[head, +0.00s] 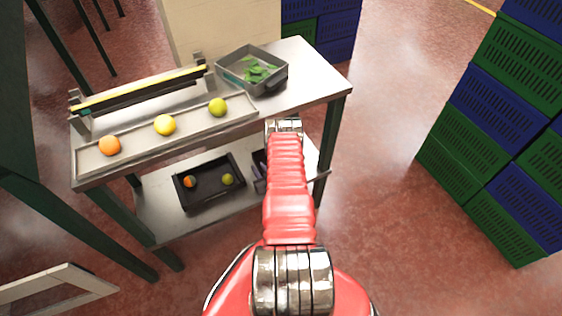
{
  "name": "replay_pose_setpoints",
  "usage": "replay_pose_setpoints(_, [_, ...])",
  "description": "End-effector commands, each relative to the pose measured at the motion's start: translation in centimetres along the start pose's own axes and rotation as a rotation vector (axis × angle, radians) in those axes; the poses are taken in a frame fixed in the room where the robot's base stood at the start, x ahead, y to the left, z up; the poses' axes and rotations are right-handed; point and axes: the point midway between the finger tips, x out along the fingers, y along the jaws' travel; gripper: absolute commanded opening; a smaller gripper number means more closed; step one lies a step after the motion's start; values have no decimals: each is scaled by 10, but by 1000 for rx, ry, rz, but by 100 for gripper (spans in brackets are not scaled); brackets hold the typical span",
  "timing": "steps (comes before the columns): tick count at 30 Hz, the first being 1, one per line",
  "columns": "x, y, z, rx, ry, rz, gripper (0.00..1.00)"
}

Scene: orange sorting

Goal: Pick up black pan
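A black pan (208,192), a shallow rectangular tray, lies on the lower shelf of the metal table. It holds a small orange fruit (190,182) and a small yellow-green fruit (227,180). My red arm reaches forward to the right of the pan, and its far visible end is a silver joint near the table's front edge. My gripper's fingers do not show; they are out of sight beyond the arm. I cannot tell whether it holds anything.
The metal table's top (310,75) carries a grey bin (275,87) with green leaves and a long tray (190,128) with an orange and two yellowish fruits. A dark item (260,175) on the lower shelf is partly hidden by my arm. Crates (500,110) stand right; floor between is clear.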

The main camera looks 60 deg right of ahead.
Motion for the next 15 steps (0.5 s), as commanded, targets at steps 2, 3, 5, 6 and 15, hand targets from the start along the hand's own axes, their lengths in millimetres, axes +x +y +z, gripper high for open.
replay_pose_setpoints(2, [8, 0, 0, -1, 0, 0, 25])
replay_pose_setpoints(3, [11, 0, 0, -1, 0, 0, 25])
replay_pose_setpoints(5, [13, 0, 0, 0, 1, 1, 25])
replay_pose_setpoints(6, [14, 1, 0, 1, 0, 1, 25])
replay_pose_setpoints(15, [14, 1, 0, 1, 0, 2, 25])
